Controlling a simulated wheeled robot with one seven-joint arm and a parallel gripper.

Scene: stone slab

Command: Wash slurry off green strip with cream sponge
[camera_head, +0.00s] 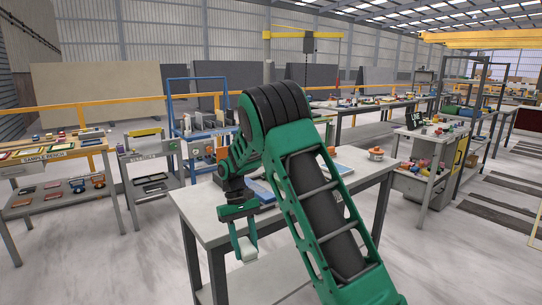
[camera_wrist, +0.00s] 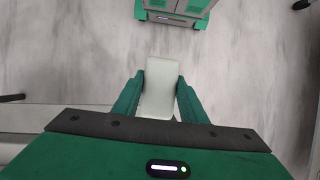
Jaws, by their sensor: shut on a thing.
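My gripper (camera_head: 243,238) is shut on a pale cream block, the cream sponge (camera_head: 247,249). The arm hangs with the gripper pointing down in front of the near edge of the grey table. In the wrist view my gripper (camera_wrist: 160,100) has its two green fingers on either side of the sponge (camera_wrist: 158,85), with bare floor beneath. The sponge's outer end sticks out past the fingers. I cannot make out the green strip or any slurry for certain; my arm hides part of the tabletop.
The grey table (camera_head: 209,220) holds a blue flat item (camera_head: 262,190) partly behind my arm and an orange-topped round item (camera_head: 376,154) at the back right. A sample bench (camera_head: 52,160) and a rack (camera_head: 150,170) stand left. A cluttered cart (camera_head: 432,160) stands right.

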